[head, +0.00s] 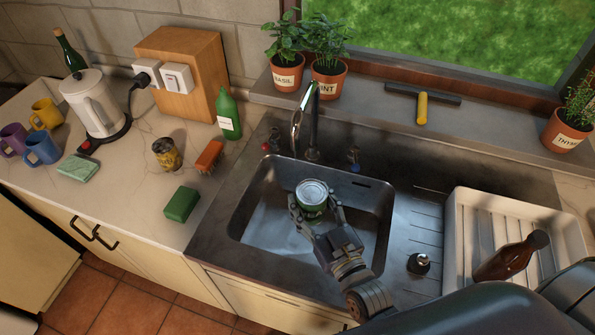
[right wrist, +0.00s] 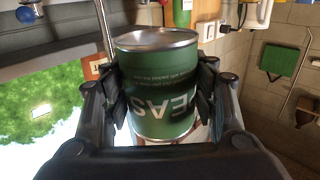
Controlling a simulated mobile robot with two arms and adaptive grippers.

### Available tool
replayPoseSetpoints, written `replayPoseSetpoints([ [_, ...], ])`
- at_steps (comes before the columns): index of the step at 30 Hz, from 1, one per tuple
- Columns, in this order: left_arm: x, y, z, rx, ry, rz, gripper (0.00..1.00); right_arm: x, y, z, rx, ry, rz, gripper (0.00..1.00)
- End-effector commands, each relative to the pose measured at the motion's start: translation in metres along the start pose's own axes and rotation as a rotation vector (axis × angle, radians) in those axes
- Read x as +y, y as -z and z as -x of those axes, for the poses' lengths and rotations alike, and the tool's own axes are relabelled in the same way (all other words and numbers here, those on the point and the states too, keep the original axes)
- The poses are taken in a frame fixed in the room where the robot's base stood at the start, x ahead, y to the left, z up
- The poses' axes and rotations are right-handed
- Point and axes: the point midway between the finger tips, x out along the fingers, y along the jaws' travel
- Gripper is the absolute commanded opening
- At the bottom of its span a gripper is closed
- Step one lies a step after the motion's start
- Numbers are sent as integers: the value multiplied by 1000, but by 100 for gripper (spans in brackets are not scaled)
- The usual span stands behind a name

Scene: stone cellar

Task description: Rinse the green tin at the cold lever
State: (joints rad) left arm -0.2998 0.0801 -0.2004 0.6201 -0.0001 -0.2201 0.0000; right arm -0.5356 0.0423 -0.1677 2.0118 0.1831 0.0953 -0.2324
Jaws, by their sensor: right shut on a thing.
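The green tin (head: 312,193) has a pale metal top and is over the sink basin (head: 262,222), in front of the tap (head: 304,117). My right gripper (head: 315,204) is shut on it, one finger on each side. In the right wrist view the tin (right wrist: 158,88) sits between both finger pads, its label reading "EAS" and turned on its head. The blue-marked lever (head: 354,157) is right of the tap, and a red-marked lever (head: 267,146) is left of it. No water stream shows at the spout. My left gripper is not in view.
A white draining tray (head: 462,225) with a brown bottle (head: 511,257) stands right of the sink. A sink plug (head: 419,263) lies on the ribbed drainer. A green sponge (head: 182,204), a brush (head: 210,157), a jar (head: 167,154) and a green bottle (head: 228,114) stand on the left counter.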

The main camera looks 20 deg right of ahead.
Motion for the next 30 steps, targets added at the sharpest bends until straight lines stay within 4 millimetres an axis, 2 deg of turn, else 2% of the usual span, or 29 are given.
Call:
replayPoseSetpoints([
  [1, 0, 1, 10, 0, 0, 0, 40, -1, 8, 5, -1, 0, 0, 30],
  [13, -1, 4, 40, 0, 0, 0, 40, -3, 32, 35, 0, 1, 0, 30],
  [30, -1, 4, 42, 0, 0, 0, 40, -3, 34, 40, 2, 0, 0, 30],
])
